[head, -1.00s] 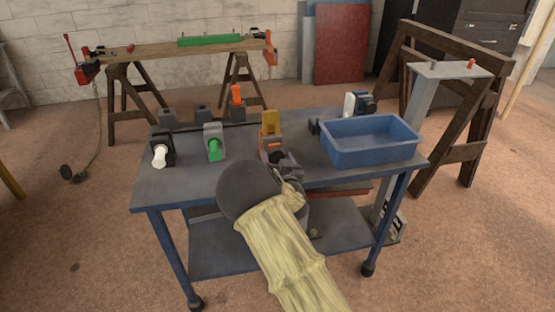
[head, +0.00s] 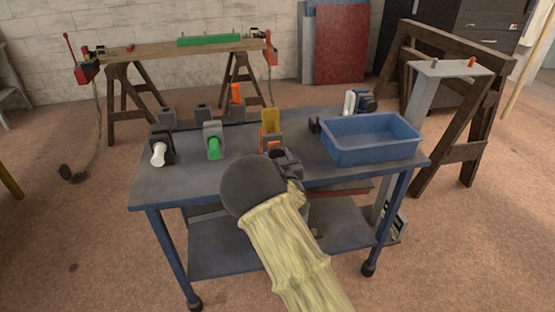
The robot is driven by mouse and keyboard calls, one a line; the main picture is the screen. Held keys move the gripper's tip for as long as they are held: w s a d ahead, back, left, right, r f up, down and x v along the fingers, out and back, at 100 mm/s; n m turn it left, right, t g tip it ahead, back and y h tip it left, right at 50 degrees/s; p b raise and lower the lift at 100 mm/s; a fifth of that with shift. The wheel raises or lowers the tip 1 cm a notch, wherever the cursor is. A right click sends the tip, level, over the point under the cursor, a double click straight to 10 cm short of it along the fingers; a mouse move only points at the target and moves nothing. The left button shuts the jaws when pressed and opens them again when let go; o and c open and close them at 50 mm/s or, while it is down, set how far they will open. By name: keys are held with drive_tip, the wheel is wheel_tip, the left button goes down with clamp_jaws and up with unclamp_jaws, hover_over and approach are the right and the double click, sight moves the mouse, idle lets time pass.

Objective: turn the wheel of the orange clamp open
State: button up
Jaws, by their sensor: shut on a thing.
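The orange clamp (head: 274,146) stands at the front middle of the blue bench, and only part of its orange body shows. My gripper (head: 283,161) is right at its front, and the wheel is hidden behind my gripper and wrist. My gripper is shut on what appears to be that wheel; its fingertips are hard to make out. How far the wheel is turned cannot be seen.
A yellow-topped block (head: 271,118) is just behind. To the left are a green-handled clamp (head: 213,146) and a white-handled clamp (head: 159,153). An orange-topped holder (head: 236,94) stands at the back. A blue tray (head: 370,154) fills the right side of the blue bench (head: 190,189).

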drive_tip(key=shift+n+b, duration=0.6)
drive_tip(key=shift+n, duration=1.6)
drive_tip(key=o, duration=1)
drive_tip(key=v, duration=1.7)
drive_tip(key=shift+s+r, duration=0.1)
drive_tip(key=shift+s, duration=0.15)
